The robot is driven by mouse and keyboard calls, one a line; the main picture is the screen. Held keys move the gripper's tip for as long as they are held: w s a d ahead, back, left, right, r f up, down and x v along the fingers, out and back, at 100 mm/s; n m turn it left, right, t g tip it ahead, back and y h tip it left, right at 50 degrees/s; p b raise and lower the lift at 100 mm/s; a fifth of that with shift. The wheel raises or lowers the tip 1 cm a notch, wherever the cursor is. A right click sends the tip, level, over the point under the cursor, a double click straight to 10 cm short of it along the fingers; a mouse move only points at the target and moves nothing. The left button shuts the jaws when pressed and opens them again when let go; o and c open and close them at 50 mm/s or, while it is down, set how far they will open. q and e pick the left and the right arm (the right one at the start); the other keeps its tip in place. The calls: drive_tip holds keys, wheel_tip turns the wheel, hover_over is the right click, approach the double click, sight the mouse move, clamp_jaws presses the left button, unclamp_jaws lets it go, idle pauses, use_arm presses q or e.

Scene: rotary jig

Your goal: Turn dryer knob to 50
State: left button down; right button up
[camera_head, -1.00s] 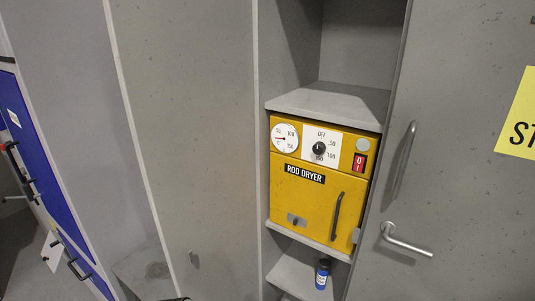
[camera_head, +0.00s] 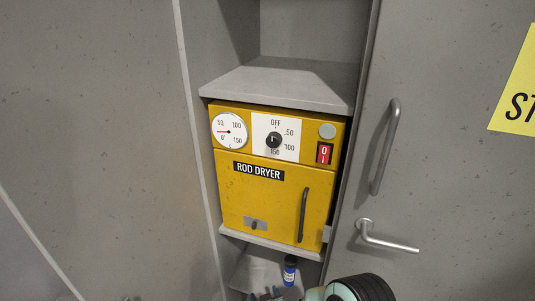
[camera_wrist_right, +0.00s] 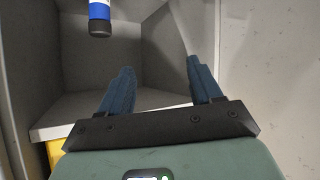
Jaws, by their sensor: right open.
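The yellow rod dryer (camera_head: 270,200) sits in a grey cabinet niche. Its black knob (camera_head: 273,141) is on a white dial plate (camera_head: 262,127) marked OFF, 50, 100 and 150; its pointer is too small to read surely. My right gripper (camera_head: 265,296) is at the bottom edge of the head view, below the dryer and apart from the knob. In the right wrist view its two dark blue fingers (camera_wrist_right: 160,88) are spread with nothing between them. My left gripper is not in view.
A round gauge (camera_head: 229,130), a red switch (camera_head: 324,153) and a door handle (camera_head: 303,215) are on the dryer's front. A blue bottle (camera_head: 290,271) stands on the shelf below. A grey door with a lever handle (camera_head: 385,240) is at right.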

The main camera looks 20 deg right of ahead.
sight(272, 144)
drive_tip(key=w+a+r+t+h+b, duration=0.1)
drive_tip(key=w+a+r+t, duration=0.15)
drive_tip(key=r, duration=0.75)
drive_tip(key=w+a+r+t+h, duration=0.1)
drive_tip(key=w+r+t+h, duration=0.2)
drive_tip(key=r, duration=0.8)
drive_tip(key=s+d+r+m+t+h+b, duration=0.1)
drive_tip(key=s+r+m+h, duration=0.25)
drive_tip(key=r, duration=0.75)
drive_tip(key=s+r+m+t+h+b, duration=0.1)
drive_tip(key=s+r+m+h, duration=0.2)
drive_tip(key=r, duration=0.7)
drive_tip(key=shift+n+h, duration=0.55)
drive_tip(key=p+x, duration=0.3)
drive_tip(key=x, duration=0.9)
drive_tip(key=shift+w, duration=0.25)
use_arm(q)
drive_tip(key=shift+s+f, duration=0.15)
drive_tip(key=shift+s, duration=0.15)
use_arm(e)
drive_tip(key=shift+w+d+r, duration=0.1)
drive_tip(key=shift+w+d, duration=0.2)
drive_tip(key=shift+w, duration=0.3)
drive_tip(key=c, duration=1)
